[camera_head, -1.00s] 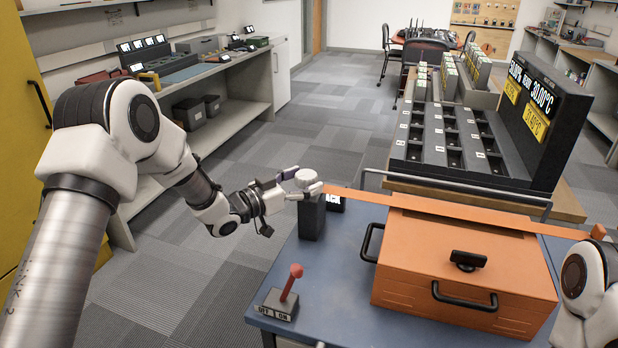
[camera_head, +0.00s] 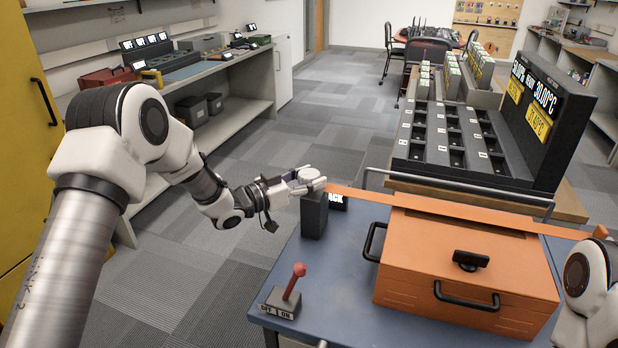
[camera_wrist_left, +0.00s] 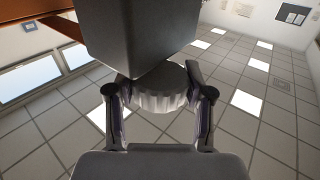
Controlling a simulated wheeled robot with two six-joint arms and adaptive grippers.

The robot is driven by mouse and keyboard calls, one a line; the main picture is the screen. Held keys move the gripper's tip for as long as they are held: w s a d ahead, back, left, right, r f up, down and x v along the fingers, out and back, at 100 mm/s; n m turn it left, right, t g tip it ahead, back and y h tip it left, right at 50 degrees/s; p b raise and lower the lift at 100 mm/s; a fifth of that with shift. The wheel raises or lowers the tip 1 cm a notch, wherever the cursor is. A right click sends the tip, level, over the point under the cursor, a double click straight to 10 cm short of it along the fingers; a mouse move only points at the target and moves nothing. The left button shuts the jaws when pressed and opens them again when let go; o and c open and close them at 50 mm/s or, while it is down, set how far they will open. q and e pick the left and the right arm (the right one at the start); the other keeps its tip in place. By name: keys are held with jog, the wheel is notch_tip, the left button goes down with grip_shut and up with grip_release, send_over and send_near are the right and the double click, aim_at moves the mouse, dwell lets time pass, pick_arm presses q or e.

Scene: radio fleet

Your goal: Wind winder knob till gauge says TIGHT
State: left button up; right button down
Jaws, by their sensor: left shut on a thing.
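The pale, ridged winder knob (camera_head: 310,173) sits on top of a dark upright post (camera_head: 313,215) at the table's back left corner. My left gripper (camera_head: 307,180) is shut on the knob. In the left wrist view the fingers (camera_wrist_left: 160,100) sit on either side of the knob (camera_wrist_left: 161,84), below the post's dark block (camera_wrist_left: 140,30). The small gauge display (camera_head: 338,202) is partly hidden behind the post; only "ACK" shows. An orange strap (camera_head: 355,194) runs from the post across the orange case (camera_head: 465,265). My right gripper is out of view.
A red lever (camera_head: 294,280) on an OFF/ON base stands at the blue table's (camera_head: 345,300) front left. A metal rail (camera_head: 450,188) and a black slotted rack (camera_head: 435,150) with a display (camera_head: 540,100) stand behind the case. The left side bench (camera_head: 215,65) is clear of the arm.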

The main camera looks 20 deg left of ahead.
pick_arm(q)
jog(key=shift+r+m+g+h+p, duration=0.1)
jog(key=shift+m+g+h+p, duration=0.25)
jog(key=shift+m+g+h, duration=0.7)
jog(key=m+g+h, duration=0.2)
jog(key=g, duration=0.1)
jog(key=m+g+h, duration=0.1)
jog(key=m+g+b, duration=0.1)
jog(key=g, duration=0.1)
jog(key=shift+f+m+h, duration=0.25)
jog(key=shift+h, duration=0.1)
jog(key=shift+r+m+g+h+b, duration=0.1)
jog(key=shift+m+g+h+b, duration=0.25)
jog(key=shift+m+g, duration=0.75)
jog(key=shift+g, duration=0.45)
jog(key=o, duration=1.2)
jog(key=shift+d, duration=0.15)
